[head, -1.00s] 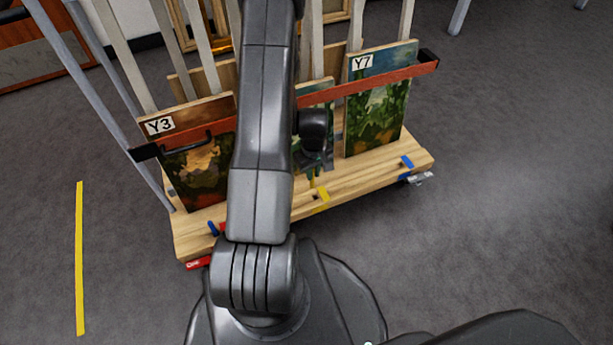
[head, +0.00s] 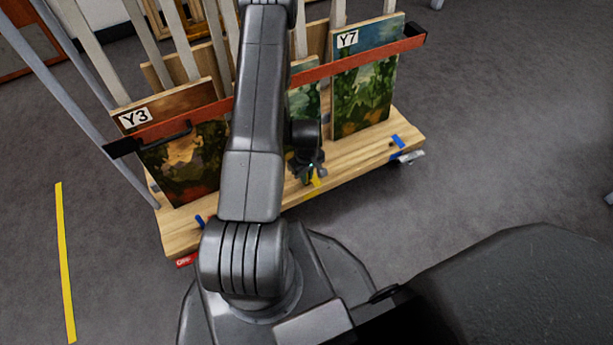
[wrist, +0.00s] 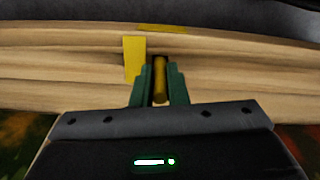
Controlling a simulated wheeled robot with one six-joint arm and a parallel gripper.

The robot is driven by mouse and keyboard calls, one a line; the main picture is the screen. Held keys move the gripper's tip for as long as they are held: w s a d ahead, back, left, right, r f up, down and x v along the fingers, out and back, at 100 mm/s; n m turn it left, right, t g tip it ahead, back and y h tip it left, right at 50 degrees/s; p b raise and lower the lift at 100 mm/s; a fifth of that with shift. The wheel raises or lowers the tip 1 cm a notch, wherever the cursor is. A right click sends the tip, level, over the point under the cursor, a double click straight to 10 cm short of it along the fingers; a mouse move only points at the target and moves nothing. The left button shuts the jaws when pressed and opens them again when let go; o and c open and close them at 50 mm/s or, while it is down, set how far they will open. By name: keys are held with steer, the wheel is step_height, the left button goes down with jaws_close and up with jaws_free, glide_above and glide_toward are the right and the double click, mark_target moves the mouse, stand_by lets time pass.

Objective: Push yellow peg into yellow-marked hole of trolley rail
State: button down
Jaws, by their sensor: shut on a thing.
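My gripper (wrist: 160,84) is shut on the yellow peg (wrist: 160,82), held between two green fingers. The peg's far end meets a dark opening (wrist: 177,59) in the wooden trolley rail (wrist: 85,66). I cannot tell how deep the peg sits in it. A yellow mark (wrist: 133,58) is just left of the opening, and another yellow strip lies further up. In the head view, my gripper (head: 308,174) is low at the trolley's front edge, beside the yellow mark (head: 318,180). The peg itself is hard to make out there.
Paintings labelled Y3 (head: 187,160) and Y7 (head: 363,90) stand on the trolley behind a red bar (head: 345,73). Grey floor (head: 480,120) is clear on the right.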

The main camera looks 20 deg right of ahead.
steer(key=shift+r, duration=0.1)
steer(key=c, duration=1.4)
jaws_free()
steer(key=shift+c, duration=0.2)
step_height(320, 180, up, 12)
steer(key=p, duration=0.4)
step_height(320, 180, down, 13)
steer(key=b, duration=0.4)
step_height(320, 180, up, 3)
steer(key=shift+r+p, duration=0.1)
steer(key=shift+p, duration=0.45)
steer(key=shift+r, duration=0.6)
